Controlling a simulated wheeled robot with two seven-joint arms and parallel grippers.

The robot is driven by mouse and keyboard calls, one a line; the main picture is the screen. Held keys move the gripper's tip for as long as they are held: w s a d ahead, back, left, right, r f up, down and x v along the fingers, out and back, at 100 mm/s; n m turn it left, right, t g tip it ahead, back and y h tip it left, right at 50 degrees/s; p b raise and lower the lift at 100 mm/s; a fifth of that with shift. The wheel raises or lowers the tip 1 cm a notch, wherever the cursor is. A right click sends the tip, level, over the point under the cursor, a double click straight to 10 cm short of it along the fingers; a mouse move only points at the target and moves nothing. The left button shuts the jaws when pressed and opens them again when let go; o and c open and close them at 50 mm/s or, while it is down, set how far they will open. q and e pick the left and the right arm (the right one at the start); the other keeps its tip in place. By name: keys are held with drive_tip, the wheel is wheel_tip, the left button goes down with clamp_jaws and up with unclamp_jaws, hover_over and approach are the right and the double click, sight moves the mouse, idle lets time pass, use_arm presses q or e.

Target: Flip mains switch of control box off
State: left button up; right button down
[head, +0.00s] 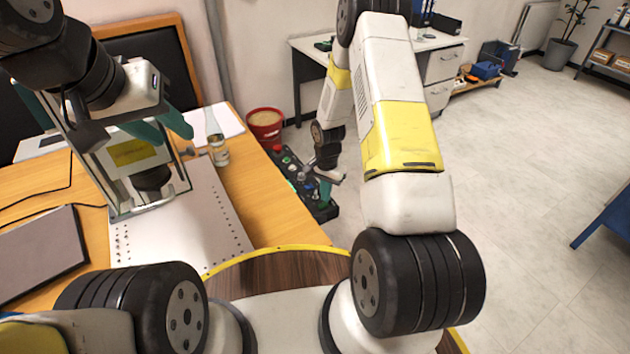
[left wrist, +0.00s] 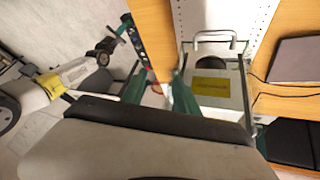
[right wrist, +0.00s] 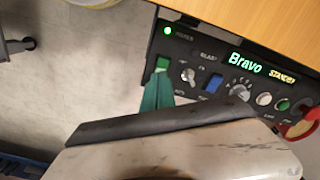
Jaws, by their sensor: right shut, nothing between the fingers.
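In the head view the right gripper (head: 325,188) is over the box's near end. My left gripper (head: 165,128) is open and empty above the laser marker frame (head: 120,205).
The box also has a toggle (right wrist: 188,75), a blue switch (right wrist: 213,82), a knob (right wrist: 240,93), a red button (right wrist: 305,125) and a lit "Bravo STANDBY" display. Floor to the right is open.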

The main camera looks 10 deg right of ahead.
sight(325, 204)
drive_tip(key=shift+f, duration=0.95)
idle(0.6)
drive_tip(key=shift+r, duration=3.55)
